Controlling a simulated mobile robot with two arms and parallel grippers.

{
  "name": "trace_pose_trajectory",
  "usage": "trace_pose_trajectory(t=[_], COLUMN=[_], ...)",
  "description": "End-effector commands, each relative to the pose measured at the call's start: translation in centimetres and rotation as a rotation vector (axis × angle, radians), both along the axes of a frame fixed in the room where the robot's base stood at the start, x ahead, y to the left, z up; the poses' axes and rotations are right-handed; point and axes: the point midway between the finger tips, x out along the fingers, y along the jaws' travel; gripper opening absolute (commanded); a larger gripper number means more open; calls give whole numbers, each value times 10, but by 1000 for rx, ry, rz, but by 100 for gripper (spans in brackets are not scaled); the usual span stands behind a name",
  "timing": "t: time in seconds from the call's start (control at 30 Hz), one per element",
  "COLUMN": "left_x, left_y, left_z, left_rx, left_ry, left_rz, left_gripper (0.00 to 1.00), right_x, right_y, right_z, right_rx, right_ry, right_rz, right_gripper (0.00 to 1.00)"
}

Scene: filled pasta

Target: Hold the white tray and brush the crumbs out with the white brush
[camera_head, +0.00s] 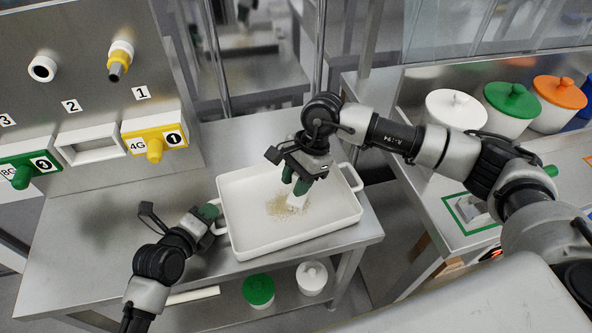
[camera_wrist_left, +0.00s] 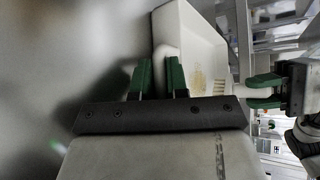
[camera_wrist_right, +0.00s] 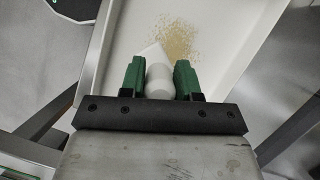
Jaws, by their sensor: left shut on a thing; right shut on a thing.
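The white tray (camera_head: 245,240) lies on the steel table, with a handle at each end. Tan crumbs (camera_head: 280,207) are scattered on its floor near the middle; they also show in the right wrist view (camera_wrist_right: 175,35). My left gripper (camera_head: 210,212) is shut on the tray's left handle; the left wrist view shows the handle (camera_wrist_left: 165,62) between its green fingers. My right gripper (camera_head: 297,185) is over the tray, shut on the white brush (camera_wrist_right: 158,80). The brush head (camera_head: 296,199) points down beside the crumbs. Whether it touches the tray floor is hard to tell.
A panel with numbered dispensers (camera_head: 155,140) stands behind the table at the left. Lidded white pots (camera_head: 455,110) stand on the right counter. A green-lidded pot (camera_head: 258,290) and a white one (camera_head: 312,277) sit on the shelf below. The table left of the tray is clear.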

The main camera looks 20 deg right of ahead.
Motion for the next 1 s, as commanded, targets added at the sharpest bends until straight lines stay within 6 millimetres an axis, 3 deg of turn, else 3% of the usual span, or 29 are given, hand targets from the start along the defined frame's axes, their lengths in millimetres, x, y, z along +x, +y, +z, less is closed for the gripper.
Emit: trace_pose_trajectory(t=[0.27, 0.77, 1.0], left_x=[0, 0, 0], left_y=[0, 0, 0], left_z=[-1, 0, -1], left_rx=[1, 1, 1], left_ry=[1, 1, 1], left_rz=[0, 0, 0], left_gripper=[0, 0, 0], right_x=[0, 48, 24], right_y=[0, 3, 1], right_z=[-28, -29, -29], right_rx=[0, 1, 0], right_ry=[2, -2, 0], right_rz=[-1, -1, 1], right_gripper=[13, 13, 13])
